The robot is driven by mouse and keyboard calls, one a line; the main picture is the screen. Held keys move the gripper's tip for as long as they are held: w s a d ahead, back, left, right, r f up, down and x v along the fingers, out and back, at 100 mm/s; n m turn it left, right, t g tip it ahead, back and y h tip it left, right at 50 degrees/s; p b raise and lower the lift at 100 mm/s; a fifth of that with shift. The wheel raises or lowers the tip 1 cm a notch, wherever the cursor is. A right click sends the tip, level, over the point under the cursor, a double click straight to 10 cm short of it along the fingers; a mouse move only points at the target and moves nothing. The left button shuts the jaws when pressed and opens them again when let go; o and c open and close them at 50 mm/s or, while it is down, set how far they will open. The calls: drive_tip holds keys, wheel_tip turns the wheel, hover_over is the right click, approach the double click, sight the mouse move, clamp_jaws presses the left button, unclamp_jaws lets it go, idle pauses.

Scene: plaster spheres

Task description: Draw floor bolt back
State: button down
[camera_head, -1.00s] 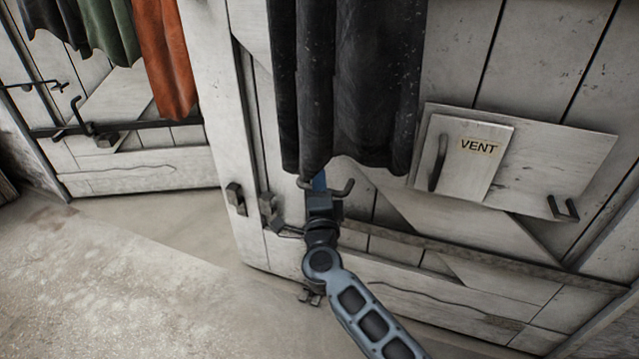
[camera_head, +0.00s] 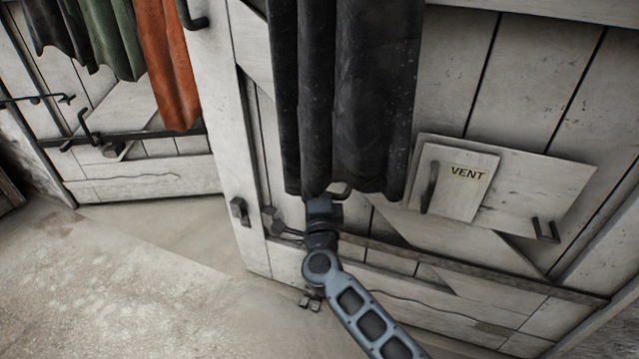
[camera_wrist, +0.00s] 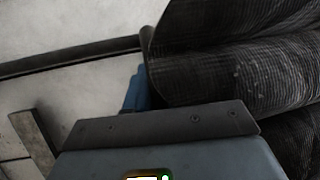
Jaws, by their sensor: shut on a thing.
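A pale plank door (camera_head: 500,80) fills the right side in the head view. My gripper (camera_head: 321,203) is low against this door, just under the hem of a black hanging cloth (camera_head: 375,100). Its fingertips are hidden by the cloth. The bolt's rod is mostly hidden. In the wrist view a blue finger (camera_wrist: 137,90) shows beside the cloth, and the grip itself is hidden.
A VENT plate with a handle (camera_head: 458,180) is on the door to the right. Dark blocks (camera_head: 271,219) sit near its left edge. Another plank door (camera_head: 140,180) stands at left, with green and orange cloths (camera_head: 165,65). The floor (camera_head: 150,270) at left is clear.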

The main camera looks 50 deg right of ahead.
drive_tip(key=shift+r, duration=0.4)
drive_tip(key=c, duration=1.1)
unclamp_jaws()
drive_tip(key=shift+f, duration=0.1)
drive_tip(key=p+v, duration=0.1)
drive_tip(key=v, duration=0.6)
drive_tip(key=shift+s+a, duration=0.25)
drive_tip(key=shift+a, duration=0.1)
drive_tip(key=shift+f, duration=0.1)
